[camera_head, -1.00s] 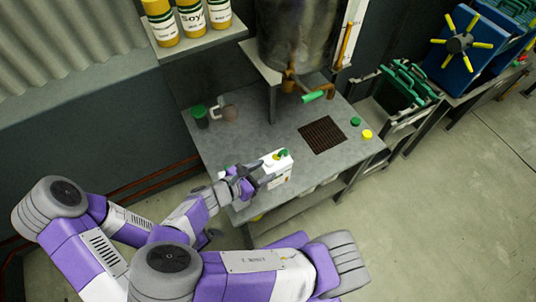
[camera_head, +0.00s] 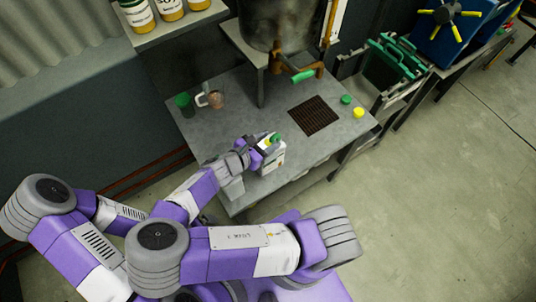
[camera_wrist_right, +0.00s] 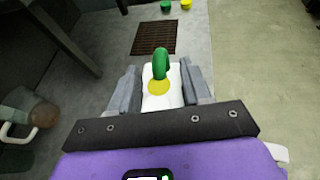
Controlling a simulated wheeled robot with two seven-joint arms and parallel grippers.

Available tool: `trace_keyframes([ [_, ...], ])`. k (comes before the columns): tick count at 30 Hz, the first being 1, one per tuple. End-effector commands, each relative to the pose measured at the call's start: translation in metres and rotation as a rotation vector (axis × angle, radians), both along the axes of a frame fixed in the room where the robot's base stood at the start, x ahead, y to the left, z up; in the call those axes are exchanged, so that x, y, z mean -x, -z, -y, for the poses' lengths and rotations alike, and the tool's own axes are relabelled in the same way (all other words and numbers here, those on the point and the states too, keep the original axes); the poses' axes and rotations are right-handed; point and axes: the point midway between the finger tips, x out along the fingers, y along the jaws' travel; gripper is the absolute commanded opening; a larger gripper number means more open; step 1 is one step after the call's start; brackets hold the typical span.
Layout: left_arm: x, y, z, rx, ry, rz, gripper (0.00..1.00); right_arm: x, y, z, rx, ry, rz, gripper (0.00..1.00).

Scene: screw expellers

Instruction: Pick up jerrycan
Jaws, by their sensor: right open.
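The jerrycan (camera_head: 272,162) is white with a green top part and a yellow spot. It stands upright near the front edge of the grey metal table (camera_head: 222,120) in the head view. My right gripper (camera_head: 258,148) is at its upper part. In the right wrist view the jerrycan (camera_wrist_right: 155,102) sits between the two grey fingers of my open right gripper (camera_wrist_right: 160,78), one on each side. I cannot tell whether the fingers touch it. Its lower body is hidden in the wrist view. My left gripper is not in view.
A brown grate (camera_head: 314,115) is set in the table behind the jerrycan. A green cap (camera_head: 346,99) and a yellow cap (camera_head: 358,113) lie to its right. A green cup (camera_head: 185,105) and a mug (camera_head: 215,99) stand at left. A large metal vessel (camera_head: 280,22) overhangs the back.

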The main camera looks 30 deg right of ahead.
Motion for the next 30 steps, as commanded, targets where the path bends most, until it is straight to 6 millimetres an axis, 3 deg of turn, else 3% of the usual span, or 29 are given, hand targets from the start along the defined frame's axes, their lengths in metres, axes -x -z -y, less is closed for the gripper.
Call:
trace_keyframes([
  [1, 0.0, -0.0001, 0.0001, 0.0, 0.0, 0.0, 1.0, 0.0, -0.0002, -0.0003, 0.0, 0.0, 0.0, 0.48],
  [11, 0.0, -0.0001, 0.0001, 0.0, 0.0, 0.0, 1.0, 0.0, -0.0001, -0.0006, 0.0, 0.0, 0.0, 0.0],
  [30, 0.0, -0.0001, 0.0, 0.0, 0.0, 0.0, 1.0, 0.0003, -0.0001, -0.0004, 0.001, 0.0, -0.002, 0.0],
])
